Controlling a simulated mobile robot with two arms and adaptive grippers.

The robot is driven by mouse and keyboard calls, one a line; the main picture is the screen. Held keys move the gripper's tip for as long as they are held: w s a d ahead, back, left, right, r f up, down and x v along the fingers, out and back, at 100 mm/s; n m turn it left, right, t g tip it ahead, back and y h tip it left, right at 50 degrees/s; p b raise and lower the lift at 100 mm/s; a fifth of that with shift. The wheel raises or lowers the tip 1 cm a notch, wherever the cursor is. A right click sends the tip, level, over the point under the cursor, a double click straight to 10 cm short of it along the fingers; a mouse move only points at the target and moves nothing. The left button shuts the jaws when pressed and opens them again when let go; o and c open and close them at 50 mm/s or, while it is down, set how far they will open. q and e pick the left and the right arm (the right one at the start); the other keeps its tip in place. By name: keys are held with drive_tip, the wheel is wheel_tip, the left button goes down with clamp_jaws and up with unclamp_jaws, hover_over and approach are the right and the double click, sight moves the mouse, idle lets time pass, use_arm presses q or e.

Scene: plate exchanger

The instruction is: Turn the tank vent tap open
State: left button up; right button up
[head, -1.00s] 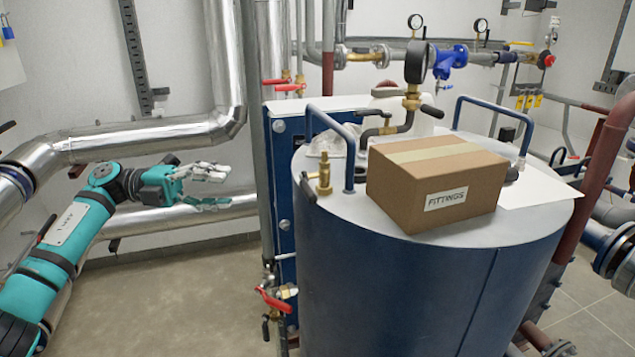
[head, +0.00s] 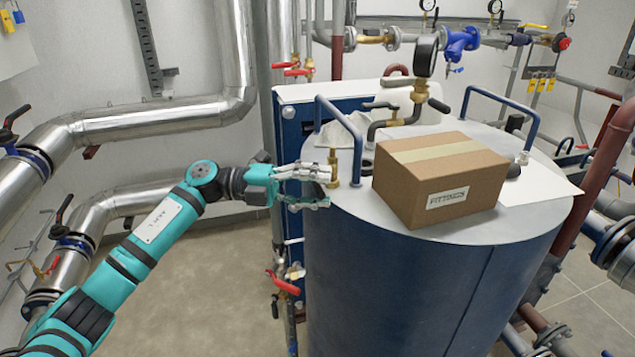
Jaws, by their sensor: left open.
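The tank vent tap (head: 333,166) is a small brass valve standing upright at the left edge of the tank top. My left gripper (head: 318,188) is at the tank's left rim, its fingers level with the tap's lower part. One finger is above and one below, spread apart, so it is open. The fingers overlap the place of the tap's dark lever, which is hidden; I cannot tell whether they touch it. The tank (head: 400,285) is a large blue cylinder with a light grey top. My right gripper is not in view.
A cardboard box marked FITTINGS (head: 440,180) sits on the tank top, right of the tap. A pressure gauge (head: 425,55) stands farther back. Silver pipes (head: 140,122) run along the left wall.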

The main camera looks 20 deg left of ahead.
use_arm(q)
drive_tip(key=shift+d, duration=0.1)
clamp_jaws()
idle(0.5)
